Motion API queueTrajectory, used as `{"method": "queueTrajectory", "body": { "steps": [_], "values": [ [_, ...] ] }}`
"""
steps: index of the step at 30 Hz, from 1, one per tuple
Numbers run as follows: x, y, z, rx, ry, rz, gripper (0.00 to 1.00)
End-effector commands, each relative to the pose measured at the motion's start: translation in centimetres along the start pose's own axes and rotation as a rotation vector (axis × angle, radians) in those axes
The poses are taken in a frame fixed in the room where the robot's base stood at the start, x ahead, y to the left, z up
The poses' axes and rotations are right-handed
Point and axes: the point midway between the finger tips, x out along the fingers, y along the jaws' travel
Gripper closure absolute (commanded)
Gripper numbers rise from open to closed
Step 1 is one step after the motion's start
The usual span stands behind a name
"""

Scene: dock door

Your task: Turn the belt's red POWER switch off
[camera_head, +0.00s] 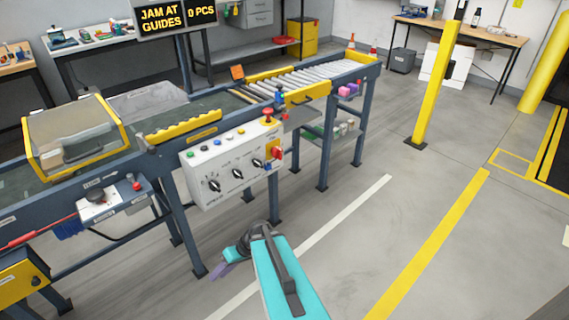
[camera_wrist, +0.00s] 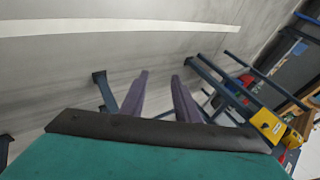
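The white control box (camera_head: 230,165) hangs on the near side of the conveyor belt. A red switch (camera_head: 277,153) on a yellow plate sits at its right end; its label and exact setting are too small to read. My gripper (camera_head: 221,270) is low over the floor, in front of and below the box, well apart from the switch. In the wrist view my gripper (camera_wrist: 160,76) shows two purple fingers spread apart with nothing between them. I cannot make out the red switch in the wrist view.
The box also carries black knobs, small buttons and a red mushroom button (camera_head: 267,112) on top. A sign (camera_head: 176,17) reads "JAM AT GUIDES" and "0 PCS". A yellow post (camera_head: 434,85) stands at the right. The floor (camera_head: 350,215) before the belt is clear.

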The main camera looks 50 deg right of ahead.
Motion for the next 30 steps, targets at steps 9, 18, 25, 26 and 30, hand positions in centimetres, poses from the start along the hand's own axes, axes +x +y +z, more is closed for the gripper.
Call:
{"method": "queueTrajectory", "body": {
  "steps": [9, 18, 25, 26, 30],
  "values": [
    [-7.8, 6.5, -7.3, -0.104, 0.353, -0.007, 0.71],
    [-18.4, 12.4, -11.5, -0.227, 0.678, 0.076, 0.71],
    [-28.1, 16.7, -12.4, -0.330, 0.914, 0.201, 0.71],
    [-29.4, 17.3, -12.4, -0.344, 0.944, 0.221, 0.71],
    [-35.3, 19.3, -11.8, -0.404, 1.067, 0.316, 0.71]
  ]
}}
